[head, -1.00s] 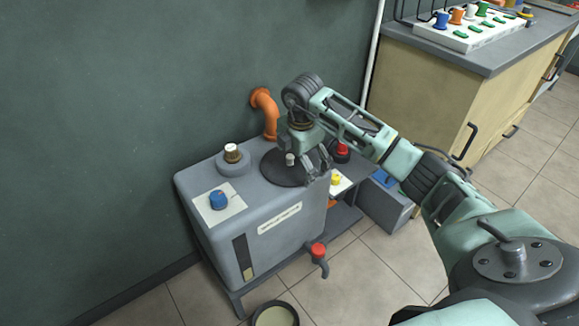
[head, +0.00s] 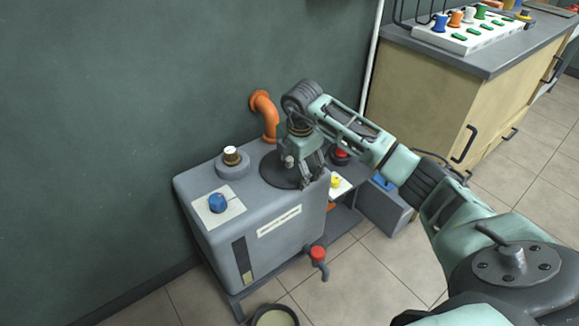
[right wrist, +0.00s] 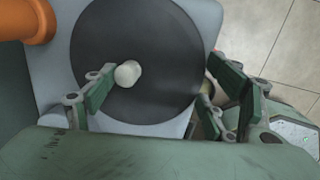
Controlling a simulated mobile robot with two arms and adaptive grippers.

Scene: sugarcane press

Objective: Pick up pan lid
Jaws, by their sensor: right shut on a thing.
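The pan lid (head: 272,172) is a dark round disc with a pale knob, lying flat on the grey tank (head: 262,205). In the right wrist view the lid (right wrist: 165,45) fills the middle, and its knob (right wrist: 127,74) stands close to the left finger. My right gripper (head: 304,174) is down at the lid, its fingers around the knob area and shut on the lid; the exact contact is hard to see. The right wrist view also shows its fingers (right wrist: 160,72). The lid's right part is hidden by the gripper. My left gripper is not in view.
An orange pipe (head: 265,114) rises behind the lid. A gold-topped cap (head: 232,155) and a blue knob (head: 217,202) stand on the tank's left. A red-handled tap (head: 318,254) sticks out in front. A round pan (head: 275,315) sits on the floor. A cabinet (head: 452,100) is at right.

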